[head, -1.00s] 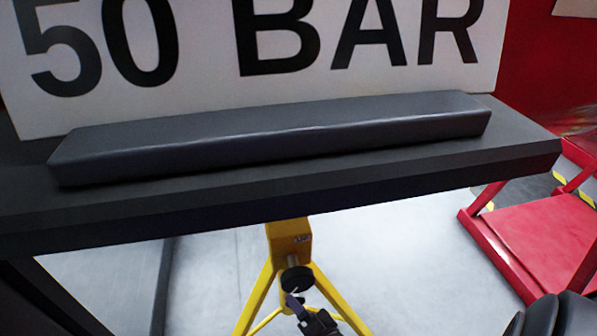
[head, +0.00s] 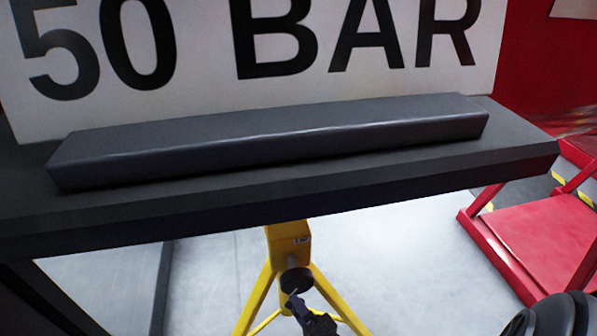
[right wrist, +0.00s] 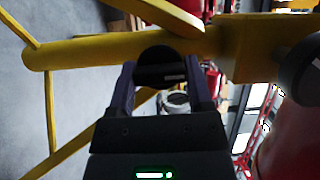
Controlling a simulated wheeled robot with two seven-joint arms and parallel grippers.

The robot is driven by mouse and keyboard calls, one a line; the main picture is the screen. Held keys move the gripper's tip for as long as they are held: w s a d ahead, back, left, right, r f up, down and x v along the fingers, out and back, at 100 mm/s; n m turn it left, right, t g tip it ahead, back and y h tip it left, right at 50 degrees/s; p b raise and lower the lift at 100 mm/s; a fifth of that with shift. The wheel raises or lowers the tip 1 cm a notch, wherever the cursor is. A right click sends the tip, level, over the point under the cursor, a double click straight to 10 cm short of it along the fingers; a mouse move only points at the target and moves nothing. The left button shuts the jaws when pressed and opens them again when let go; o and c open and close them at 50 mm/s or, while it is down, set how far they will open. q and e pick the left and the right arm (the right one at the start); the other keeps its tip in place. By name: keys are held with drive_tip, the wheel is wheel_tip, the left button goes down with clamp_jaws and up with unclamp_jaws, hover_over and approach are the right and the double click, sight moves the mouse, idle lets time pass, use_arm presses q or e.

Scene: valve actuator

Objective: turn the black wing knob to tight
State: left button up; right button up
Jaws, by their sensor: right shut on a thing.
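The black wing knob (head: 296,280) sits on the yellow stand (head: 288,242), below the front edge of the dark table in the head view. My right gripper (head: 300,300) reaches up to it from below. In the right wrist view the knob (right wrist: 160,58) shows as a dark round shape between the two fingers of my right gripper (right wrist: 161,76), which is shut on it. The fingers hide part of the knob, and its marking cannot be read. My left gripper is not in view.
The dark table (head: 350,192) spans the head view above the knob, with a long grey bar (head: 270,140) and a "50 BAR" sign (head: 205,50) on it. Yellow stand legs (head: 255,300) spread on both sides. A red platform (head: 530,215) stands at right.

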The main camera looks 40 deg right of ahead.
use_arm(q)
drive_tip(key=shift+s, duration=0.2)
use_arm(e)
drive_tip(key=o, duration=1.3)
drive_tip(key=shift+s, duration=0.15)
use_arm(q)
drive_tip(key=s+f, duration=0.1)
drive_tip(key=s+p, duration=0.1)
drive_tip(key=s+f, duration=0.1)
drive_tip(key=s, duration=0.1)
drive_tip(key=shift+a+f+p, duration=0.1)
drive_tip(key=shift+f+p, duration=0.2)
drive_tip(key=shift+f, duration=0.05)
use_arm(e)
drive_tip(key=s, duration=0.3)
drive_tip(key=s+a, duration=0.1)
drive_tip(key=s, duration=0.5)
drive_tip(key=shift+s+a, duration=0.25)
drive_tip(key=shift+s, duration=0.05)
